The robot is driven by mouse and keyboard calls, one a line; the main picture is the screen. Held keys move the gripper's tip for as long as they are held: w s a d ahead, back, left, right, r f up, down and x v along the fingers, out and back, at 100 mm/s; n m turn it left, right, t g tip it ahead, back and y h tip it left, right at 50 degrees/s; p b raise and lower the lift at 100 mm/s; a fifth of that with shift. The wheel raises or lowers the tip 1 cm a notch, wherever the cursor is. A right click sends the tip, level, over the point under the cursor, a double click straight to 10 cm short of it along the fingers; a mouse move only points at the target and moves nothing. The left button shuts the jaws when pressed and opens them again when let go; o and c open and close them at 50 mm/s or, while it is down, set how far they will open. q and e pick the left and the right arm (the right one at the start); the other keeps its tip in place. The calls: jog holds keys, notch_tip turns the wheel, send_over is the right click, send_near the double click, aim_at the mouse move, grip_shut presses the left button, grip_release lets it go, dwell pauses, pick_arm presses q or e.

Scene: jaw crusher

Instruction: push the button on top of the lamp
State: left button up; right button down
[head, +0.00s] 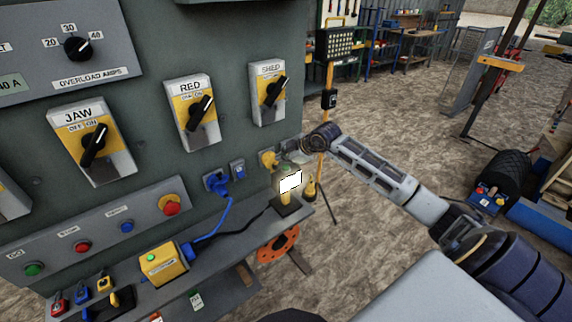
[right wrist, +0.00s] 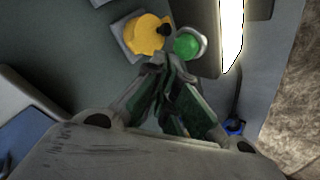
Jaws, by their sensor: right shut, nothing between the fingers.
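The lamp (head: 290,182) stands at the right end of the shelf on a dark base, and its white panel glows. The bright panel also shows at the top right of the right wrist view (right wrist: 232,35). A round green button (right wrist: 187,45) in a pale rim sits on the lamp's top. My right gripper (right wrist: 165,62) is shut and empty, its fingertips just beside and below the button in the right wrist view. I cannot tell whether they touch it. In the head view my right gripper (head: 288,158) is small and close above the lamp. My left gripper is out of view.
A yellow fitting (right wrist: 148,35) on the panel is close to the fingertips. A blue plug (head: 215,182) and cable lie left of the lamp. A yellow box (head: 163,267) with a green button sits on the shelf (head: 228,243).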

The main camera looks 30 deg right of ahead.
aim_at(284, 167)
notch_tip(284, 167, up, 2)
jog(key=shift+p, duration=0.45)
jog(key=shift+r+p, duration=0.55)
jog(key=shift+r, duration=0.4)
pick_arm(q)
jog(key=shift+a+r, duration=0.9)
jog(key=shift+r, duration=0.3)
pick_arm(e)
jog(key=shift+a, duration=0.1)
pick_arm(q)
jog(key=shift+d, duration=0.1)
